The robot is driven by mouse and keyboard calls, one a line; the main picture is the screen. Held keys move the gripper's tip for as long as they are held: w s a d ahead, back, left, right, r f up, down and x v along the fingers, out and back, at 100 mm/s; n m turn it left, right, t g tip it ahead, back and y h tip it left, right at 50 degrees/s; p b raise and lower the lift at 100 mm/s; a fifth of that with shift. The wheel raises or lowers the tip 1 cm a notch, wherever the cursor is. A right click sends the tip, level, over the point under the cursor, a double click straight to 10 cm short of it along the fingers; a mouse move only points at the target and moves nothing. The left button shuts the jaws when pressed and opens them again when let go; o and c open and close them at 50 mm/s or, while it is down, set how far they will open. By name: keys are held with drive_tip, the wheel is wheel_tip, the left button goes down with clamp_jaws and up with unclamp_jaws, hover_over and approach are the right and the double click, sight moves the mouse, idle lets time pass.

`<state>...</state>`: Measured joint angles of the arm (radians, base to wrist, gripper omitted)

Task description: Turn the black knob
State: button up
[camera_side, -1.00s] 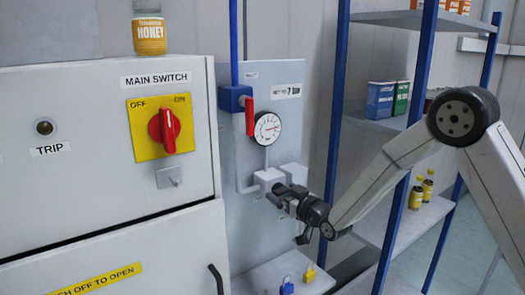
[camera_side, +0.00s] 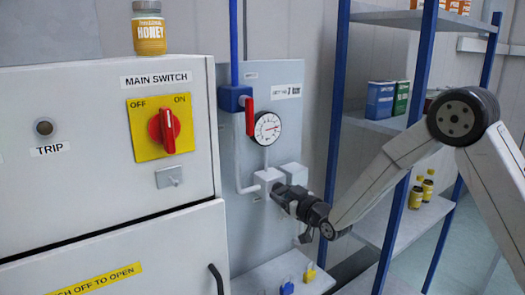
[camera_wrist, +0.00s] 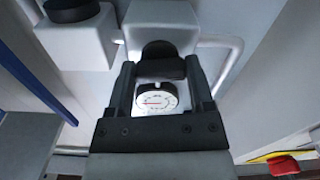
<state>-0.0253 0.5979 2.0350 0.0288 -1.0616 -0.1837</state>
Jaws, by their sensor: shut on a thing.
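The black knob (camera_wrist: 160,66) sits on the front of a white box (camera_wrist: 160,14) in the wrist view. My gripper (camera_wrist: 160,70) has one finger on each side of it and is shut on it. In the side view my gripper (camera_side: 279,191) reaches in from the right to the left white box (camera_side: 266,176) on the grey panel and hides the knob there. A second black knob (camera_wrist: 70,8) is on the neighbouring white box (camera_wrist: 75,40), clear of my fingers.
A round gauge (camera_side: 267,128) and a red lever (camera_side: 249,117) are above the boxes. The main switch (camera_side: 164,130) is on the cabinet to the left. A ledge with padlocks (camera_side: 287,286) lies below. A blue-post shelf (camera_side: 415,110) stands to the right, behind my arm.

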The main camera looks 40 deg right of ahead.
drive_tip(key=n, duration=0.5)
drive_tip(key=shift+n, duration=0.4)
idle(0.3)
drive_tip(key=o, duration=1.2)
drive_tip(key=shift+o, duration=0.2)
drive_tip(key=shift+s, duration=0.1)
drive_tip(key=s, duration=0.7)
drive_tip(key=shift+s, duration=0.3)
